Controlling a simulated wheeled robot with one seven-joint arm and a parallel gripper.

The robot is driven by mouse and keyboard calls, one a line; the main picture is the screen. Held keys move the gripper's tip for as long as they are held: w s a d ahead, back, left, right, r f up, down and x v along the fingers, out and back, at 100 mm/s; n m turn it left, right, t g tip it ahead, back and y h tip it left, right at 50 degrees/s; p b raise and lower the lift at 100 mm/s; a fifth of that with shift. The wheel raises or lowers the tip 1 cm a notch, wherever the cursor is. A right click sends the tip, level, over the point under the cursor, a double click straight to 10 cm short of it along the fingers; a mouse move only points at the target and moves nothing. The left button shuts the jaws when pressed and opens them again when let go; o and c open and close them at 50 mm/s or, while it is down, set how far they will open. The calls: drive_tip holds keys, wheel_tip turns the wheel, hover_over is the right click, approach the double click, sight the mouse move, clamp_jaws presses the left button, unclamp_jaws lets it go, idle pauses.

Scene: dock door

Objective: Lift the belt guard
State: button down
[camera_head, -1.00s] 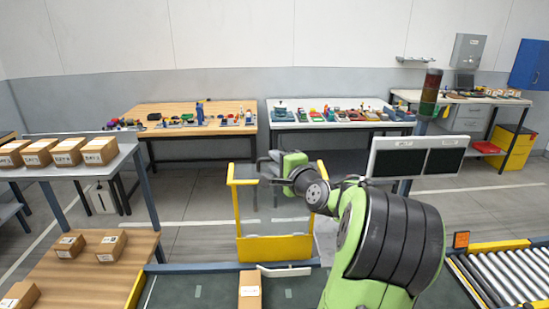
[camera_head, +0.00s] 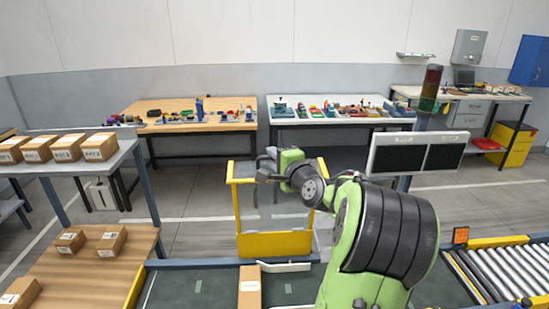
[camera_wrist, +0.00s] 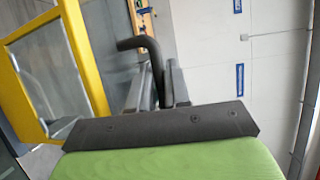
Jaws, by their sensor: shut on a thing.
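The belt guard (camera_head: 276,244) is a yellow frame with a clear panel. It stands upright at the far edge of the dark belt in the head view. Its yellow frame and clear panel also fill the left of the wrist view (camera_wrist: 88,52). A dark bent handle (camera_wrist: 138,43) shows at the fingers in the wrist view. My gripper (camera_head: 262,167) is at the guard's top, in front of its upper bar, and its fingers (camera_wrist: 155,82) are shut on the handle. My arm hides the guard's right side in part.
A carton (camera_head: 250,287) lies on the belt below the guard. A shelf with cartons (camera_head: 99,147) stands at left, a roller conveyor (camera_head: 500,275) at right. A signal tower (camera_head: 428,95) and a dark two-part panel (camera_head: 418,154) are right of my arm. Open floor lies behind the guard.

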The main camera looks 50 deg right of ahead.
drive_tip(key=s+a, duration=0.1)
drive_tip(key=s+a+f+b, duration=0.1)
drive_tip(key=s+a, duration=0.1)
drive_tip(key=shift+s+a+f+b, duration=0.15)
drive_tip(key=shift+a+f+b, duration=0.15)
drive_tip(key=shift+a+b, duration=0.1)
drive_tip(key=c, duration=1.4)
unclamp_jaws()
drive_tip(key=shift+c, duration=0.2)
drive_tip(key=shift+d, duration=0.1)
drive_tip(key=b+v, duration=0.3)
drive_tip(key=v, duration=1.2)
drive_tip(key=shift+s+a, duration=0.25)
drive_tip(key=shift+s, duration=0.1)
